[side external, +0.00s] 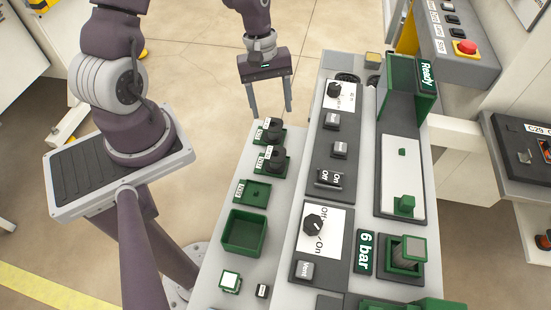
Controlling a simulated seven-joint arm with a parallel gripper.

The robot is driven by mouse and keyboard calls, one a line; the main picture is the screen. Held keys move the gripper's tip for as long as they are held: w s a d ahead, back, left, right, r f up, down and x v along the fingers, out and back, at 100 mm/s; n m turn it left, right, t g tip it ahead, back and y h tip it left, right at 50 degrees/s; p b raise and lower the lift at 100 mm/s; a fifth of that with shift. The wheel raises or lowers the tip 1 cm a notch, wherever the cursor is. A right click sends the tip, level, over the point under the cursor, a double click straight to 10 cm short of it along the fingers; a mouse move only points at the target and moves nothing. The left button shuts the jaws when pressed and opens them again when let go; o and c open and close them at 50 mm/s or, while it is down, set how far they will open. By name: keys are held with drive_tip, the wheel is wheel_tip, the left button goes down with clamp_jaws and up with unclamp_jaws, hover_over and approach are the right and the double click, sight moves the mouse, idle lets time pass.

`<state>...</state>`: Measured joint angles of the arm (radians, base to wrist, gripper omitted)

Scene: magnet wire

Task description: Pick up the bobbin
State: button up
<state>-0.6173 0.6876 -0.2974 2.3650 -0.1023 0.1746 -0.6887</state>
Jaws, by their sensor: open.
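My gripper (272,114) points down at the top centre, with its two fingers apart and nothing between them. It is above the far left end of the console, near two black round parts (275,130) (277,160) in green holders. A grey, wound-looking cylinder between green square ends (405,251) sits at the right front of the console and looks like a bobbin. My gripper is well away from it, up and to the left. I cannot tell for certain which part is the task's bobbin.
The console (285,215) also has an empty-looking green square bin (243,232), a small green part with a pale top (230,282), black knobs (313,224), switches and a tall green frame (410,88) marked Ready. A red button (466,47) is at the upper right.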

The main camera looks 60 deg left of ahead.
sight(275, 153)
drive_tip(key=f+n, duration=0.1)
drive_tip(key=f, duration=0.1)
drive_tip(key=f+n+h, duration=0.1)
drive_tip(key=f+n, duration=0.1)
drive_tip(key=f, duration=0.1)
drive_tip(key=s+d+f+n+h, duration=0.1)
drive_tip(key=f, duration=0.2)
drive_tip(key=shift+s+d+f, duration=0.1)
drive_tip(key=shift+f, duration=0.1)
drive_tip(key=shift+n, duration=0.3)
drive_tip(key=x, duration=0.7)
drive_tip(key=shift+s+d+f, duration=0.1)
drive_tip(key=shift+f, duration=0.05)
drive_tip(key=c, duration=0.9)
